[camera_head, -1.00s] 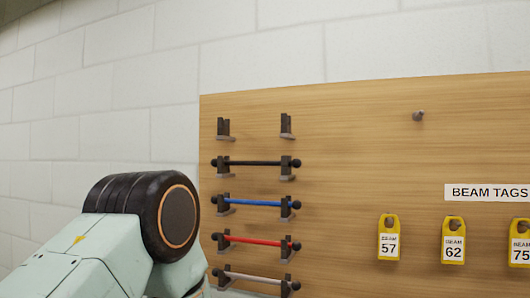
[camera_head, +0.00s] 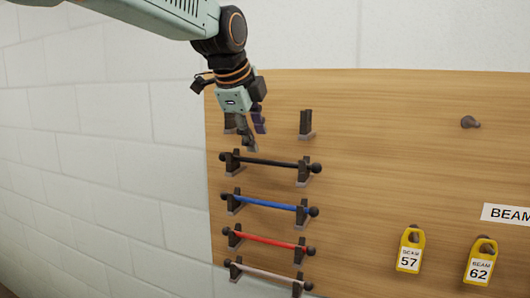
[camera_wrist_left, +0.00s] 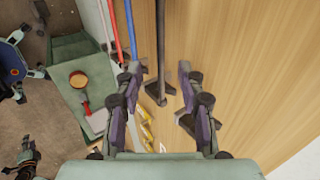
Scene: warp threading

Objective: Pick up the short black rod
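The short black rod (camera_head: 270,162) rests level across two dark brackets on the wooden board, in the highest occupied row. It has a round knob at each end. My left gripper (camera_head: 254,140) points down just above the rod's left end. In the left wrist view, my left gripper (camera_wrist_left: 160,73) is open, with its two fingers apart. The black rod (camera_wrist_left: 160,45) runs up the picture between the finger lines, with its knobbed end and bracket near the fingertips. I cannot tell how far below the fingertips it is.
Below hang a blue rod (camera_head: 270,205), a red rod (camera_head: 270,241) and a pale rod (camera_head: 268,273) on similar brackets. An empty bracket (camera_head: 306,125) is above right. A peg (camera_head: 469,122) and yellow tags (camera_head: 410,250) are to the right.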

